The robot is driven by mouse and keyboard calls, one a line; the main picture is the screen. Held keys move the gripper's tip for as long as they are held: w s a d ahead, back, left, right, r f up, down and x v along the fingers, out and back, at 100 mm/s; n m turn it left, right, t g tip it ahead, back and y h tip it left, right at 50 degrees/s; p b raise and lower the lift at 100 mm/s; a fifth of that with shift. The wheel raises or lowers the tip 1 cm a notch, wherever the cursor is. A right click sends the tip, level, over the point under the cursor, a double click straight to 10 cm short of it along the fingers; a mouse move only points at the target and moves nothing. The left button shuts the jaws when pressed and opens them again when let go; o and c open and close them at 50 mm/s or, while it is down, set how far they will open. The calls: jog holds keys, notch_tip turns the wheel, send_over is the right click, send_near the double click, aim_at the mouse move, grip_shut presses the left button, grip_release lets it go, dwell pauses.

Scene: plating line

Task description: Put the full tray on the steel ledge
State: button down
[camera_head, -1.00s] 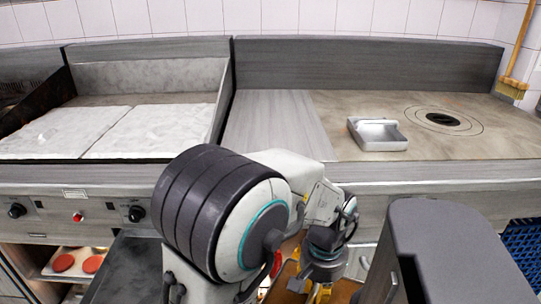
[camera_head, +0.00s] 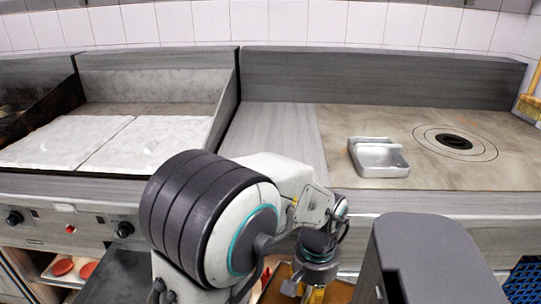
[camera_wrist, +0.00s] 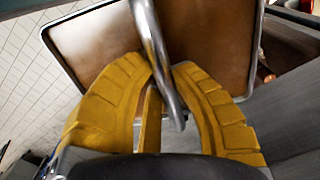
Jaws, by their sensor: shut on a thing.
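My gripper (camera_wrist: 160,110) has two yellow ribbed fingers, shut on the metal handle bar of a tray. The tray (camera_wrist: 205,35) has a brown face and a shiny metal rim and fills the top of the wrist view. In the head view, part of the brown tray (camera_head: 337,291) shows below my wrist, at the bottom edge, low in front of the counter. What lies on it is mostly hidden by my arm. A grey brushed steel surface (camera_head: 275,140), which looks like the ledge, lies between the griddle and the brown hotplate.
A small empty metal pan (camera_head: 380,158) stands on the brown hotplate (camera_head: 350,120), left of a round ring (camera_head: 457,140). The griddle (camera_head: 100,140) is at the left. A shelf below holds red patties (camera_head: 63,267). A blue crate (camera_head: 525,280) is at the lower right. The steel surface is clear.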

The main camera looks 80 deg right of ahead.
aim_at(311, 292)
notch_tip(311, 292, up, 13)
jog(key=p, duration=1.3)
jog(key=w+d+r+m, duration=1)
jog(key=w+r+m, duration=0.1)
jog(key=w+m, duration=0.2)
jog(key=shift+r+m+h+b, duration=0.3)
jog(key=shift+h+b, duration=0.1)
